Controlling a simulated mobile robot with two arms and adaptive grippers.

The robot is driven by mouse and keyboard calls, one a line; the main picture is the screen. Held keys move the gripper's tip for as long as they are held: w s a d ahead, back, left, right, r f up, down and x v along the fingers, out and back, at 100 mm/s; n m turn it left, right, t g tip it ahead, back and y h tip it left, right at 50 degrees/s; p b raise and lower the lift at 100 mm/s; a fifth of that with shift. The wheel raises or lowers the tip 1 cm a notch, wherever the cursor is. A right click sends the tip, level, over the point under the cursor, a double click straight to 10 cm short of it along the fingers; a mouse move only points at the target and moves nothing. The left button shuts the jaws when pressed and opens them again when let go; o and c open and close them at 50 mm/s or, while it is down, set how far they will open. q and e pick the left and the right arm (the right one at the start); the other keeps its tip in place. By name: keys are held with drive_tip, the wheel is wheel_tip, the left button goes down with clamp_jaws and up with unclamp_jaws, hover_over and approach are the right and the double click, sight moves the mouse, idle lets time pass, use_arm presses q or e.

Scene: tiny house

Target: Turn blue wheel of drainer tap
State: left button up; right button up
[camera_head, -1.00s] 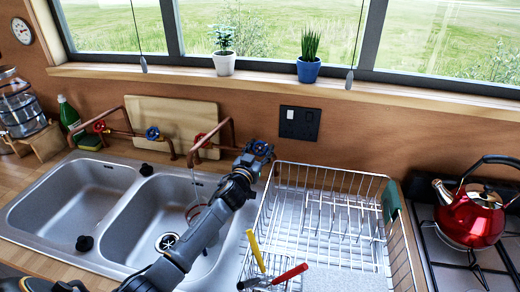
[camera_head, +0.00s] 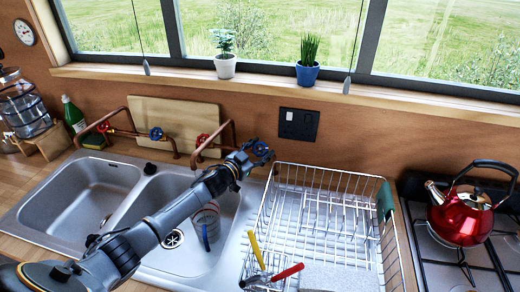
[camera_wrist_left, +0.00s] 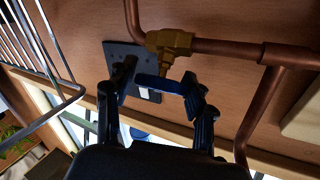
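The drainer tap is a copper pipe with a brass valve body (camera_wrist_left: 170,42), close in front of my left wrist camera. Its blue wheel (camera_wrist_left: 160,84) shows nearly edge-on below the brass body. My left gripper (camera_wrist_left: 157,92) has its dark fingers spread, one on each side of the wheel. The right finger looks very close to the rim; contact is unclear. In the head view my left gripper (camera_head: 258,153) is at the tap above the back left corner of the dish drainer (camera_head: 290,166), covering most of the wheel. My right gripper is not in view.
Another blue wheel (camera_head: 156,134) and red wheels (camera_head: 202,140) sit on copper pipes behind the double sink (camera_head: 75,205). A cup (camera_head: 206,222) stands in the right basin. A black wall socket (camera_head: 299,123) is right behind the tap. A red kettle (camera_head: 460,218) stands at the right.

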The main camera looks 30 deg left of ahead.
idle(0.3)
use_arm(q)
drive_tip(key=s+a, duration=0.2)
drive_tip(key=s, duration=0.9)
drive_tip(key=shift+s+r, duration=0.35)
drive_tip(key=shift+r, duration=0.05)
